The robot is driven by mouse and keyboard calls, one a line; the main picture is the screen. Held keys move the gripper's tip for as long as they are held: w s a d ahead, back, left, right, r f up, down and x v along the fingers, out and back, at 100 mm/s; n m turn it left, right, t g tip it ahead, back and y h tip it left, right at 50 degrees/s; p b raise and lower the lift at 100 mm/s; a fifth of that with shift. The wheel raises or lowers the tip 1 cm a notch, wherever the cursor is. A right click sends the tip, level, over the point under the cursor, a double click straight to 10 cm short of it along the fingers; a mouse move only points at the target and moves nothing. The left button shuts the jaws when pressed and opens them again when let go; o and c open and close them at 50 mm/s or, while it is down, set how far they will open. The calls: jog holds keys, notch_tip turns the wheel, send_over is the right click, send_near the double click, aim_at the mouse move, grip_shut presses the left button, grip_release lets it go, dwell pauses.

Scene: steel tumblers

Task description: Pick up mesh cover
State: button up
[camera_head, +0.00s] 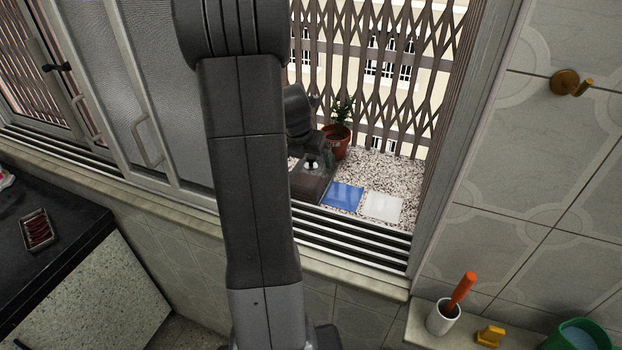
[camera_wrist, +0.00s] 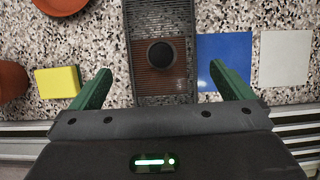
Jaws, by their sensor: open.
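The mesh cover (camera_wrist: 140,45) is a dark, see-through box shape with a round black knob (camera_wrist: 160,54) in the middle of its top. Something reddish-brown shows through its mesh. In the wrist view it runs from the top edge down towards my gripper (camera_wrist: 159,70). My gripper is open, with one green finger to each side of the cover and nothing held between them. In the head view the mesh cover (camera_head: 312,184) stands on the speckled ledge behind the window track, partly hidden by my arm. The wrist view does not clearly show whether the fingers touch it.
A blue tile (camera_wrist: 224,58) and a white tile (camera_wrist: 285,58) lie right of the cover. A yellow block (camera_wrist: 57,82) and terracotta pots are to its left. In the head view, a potted plant (camera_head: 338,130) stands behind, near the lattice grille (camera_head: 405,80); window rails (camera_head: 350,232) run in front.

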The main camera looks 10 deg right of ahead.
aim_at(310, 163)
jog(key=shift+w+d+f, duration=0.1)
jog(key=shift+w+f, duration=0.15)
jog(key=shift+f, duration=0.3)
jog(key=b+x, duration=0.4)
jog(key=x, duration=0.1)
jog(key=shift+d+b, duration=0.15)
jog(key=shift+b, duration=0.2)
jog(key=shift+c, duration=0.2)
jog(key=c, duration=0.7)
